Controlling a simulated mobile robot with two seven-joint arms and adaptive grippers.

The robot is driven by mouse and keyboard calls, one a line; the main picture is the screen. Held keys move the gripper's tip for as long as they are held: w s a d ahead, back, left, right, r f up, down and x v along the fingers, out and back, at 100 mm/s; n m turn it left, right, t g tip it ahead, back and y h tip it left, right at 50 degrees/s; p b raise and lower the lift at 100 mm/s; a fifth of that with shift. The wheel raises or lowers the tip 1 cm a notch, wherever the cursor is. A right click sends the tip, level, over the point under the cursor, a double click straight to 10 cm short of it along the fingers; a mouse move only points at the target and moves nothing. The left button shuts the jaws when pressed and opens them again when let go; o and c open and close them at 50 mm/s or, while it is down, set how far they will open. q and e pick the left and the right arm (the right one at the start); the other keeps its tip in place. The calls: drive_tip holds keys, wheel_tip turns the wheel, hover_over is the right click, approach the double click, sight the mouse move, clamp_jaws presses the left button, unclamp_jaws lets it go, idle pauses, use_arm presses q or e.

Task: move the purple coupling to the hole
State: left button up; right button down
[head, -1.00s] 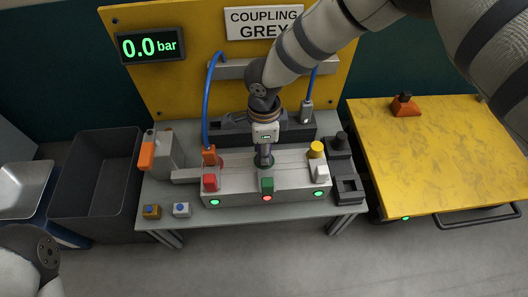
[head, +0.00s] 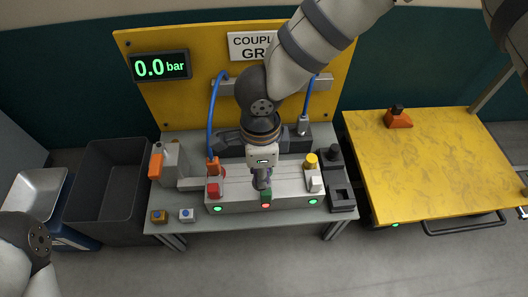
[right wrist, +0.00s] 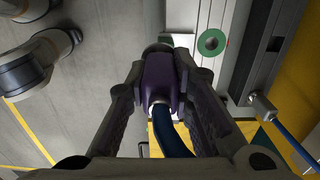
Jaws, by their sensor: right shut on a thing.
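My right gripper (head: 262,186) is shut on the purple coupling (right wrist: 160,78), which sits between both fingers in the right wrist view. A dark blue hose (right wrist: 170,137) appears to run from its metal end. A hole with a green ring (right wrist: 212,42) lies in the pale fixture, to the right of the coupling in the right wrist view and apart from it. In the head view the gripper is over the front of the grey fixture (head: 235,200) and hides the ring. My left gripper is out of view; only part of my left arm shows at lower left.
On the fixture are red (head: 214,188), green (head: 266,196), white (head: 315,182) and yellow (head: 311,160) parts. An orange coupling (head: 213,165) on a blue hose stands at its left. The display (head: 160,66) reads 0.0 bar. A yellow-topped table (head: 430,170) stands right.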

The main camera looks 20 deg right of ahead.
use_arm(q)
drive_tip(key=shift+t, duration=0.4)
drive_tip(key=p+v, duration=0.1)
drive_tip(key=p, duration=0.1)
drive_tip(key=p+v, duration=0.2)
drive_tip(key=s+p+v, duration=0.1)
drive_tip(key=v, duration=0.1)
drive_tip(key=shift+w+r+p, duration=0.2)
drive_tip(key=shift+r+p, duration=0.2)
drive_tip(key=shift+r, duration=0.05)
use_arm(e)
drive_tip(key=s+a+r, duration=0.1)
drive_tip(key=s+r, duration=0.3)
drive_tip(key=r, duration=0.2)
drive_tip(key=shift+s+a, duration=0.15)
drive_tip(key=shift+a, duration=0.25)
